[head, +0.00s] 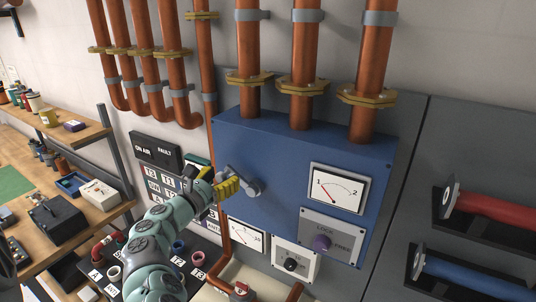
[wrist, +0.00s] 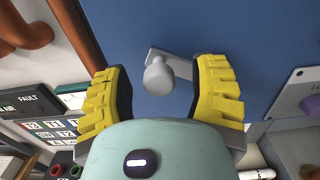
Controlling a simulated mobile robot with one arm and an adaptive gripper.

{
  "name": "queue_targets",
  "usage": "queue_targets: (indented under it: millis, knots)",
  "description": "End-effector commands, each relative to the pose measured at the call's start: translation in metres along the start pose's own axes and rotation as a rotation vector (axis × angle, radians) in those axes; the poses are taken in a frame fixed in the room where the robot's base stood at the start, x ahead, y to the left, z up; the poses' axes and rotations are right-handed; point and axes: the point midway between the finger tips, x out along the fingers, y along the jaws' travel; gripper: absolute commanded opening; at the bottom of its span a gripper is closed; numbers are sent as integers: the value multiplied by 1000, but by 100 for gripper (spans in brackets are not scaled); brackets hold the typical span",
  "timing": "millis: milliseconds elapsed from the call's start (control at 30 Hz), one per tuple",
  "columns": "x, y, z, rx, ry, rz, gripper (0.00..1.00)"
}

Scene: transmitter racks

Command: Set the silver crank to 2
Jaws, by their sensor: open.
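The silver crank (head: 246,184) is mounted on the front of the blue cabinet (head: 275,165). In the wrist view its round grip knob (wrist: 157,76) points toward me, on a flat grey arm. My gripper (head: 226,189) is at the crank, with yellow padded fingers. In the wrist view my gripper (wrist: 159,92) is open, one finger on each side of the knob, with gaps visible on both sides. In the head view the fingers hide part of the crank. A white dial (head: 338,189) marked 1 and 2 sits to the right; its exact reading is too small to tell.
A purple lock knob (head: 321,243) and a black knob (head: 291,264) are on panels below the dial. Copper pipes (head: 304,50) enter the cabinet from above. A labelled button panel (head: 160,180) is at left. Red (head: 490,212) and blue (head: 470,280) cylinders stick out at right.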

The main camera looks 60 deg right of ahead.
Motion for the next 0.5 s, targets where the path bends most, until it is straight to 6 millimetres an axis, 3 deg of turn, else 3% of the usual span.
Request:
queue_targets:
  millis: [300, 500]
  knots:
    - [1, 0, 0, 0, 0, -1, 62]
    - [1, 0, 0, 0, 0, 0, 41]
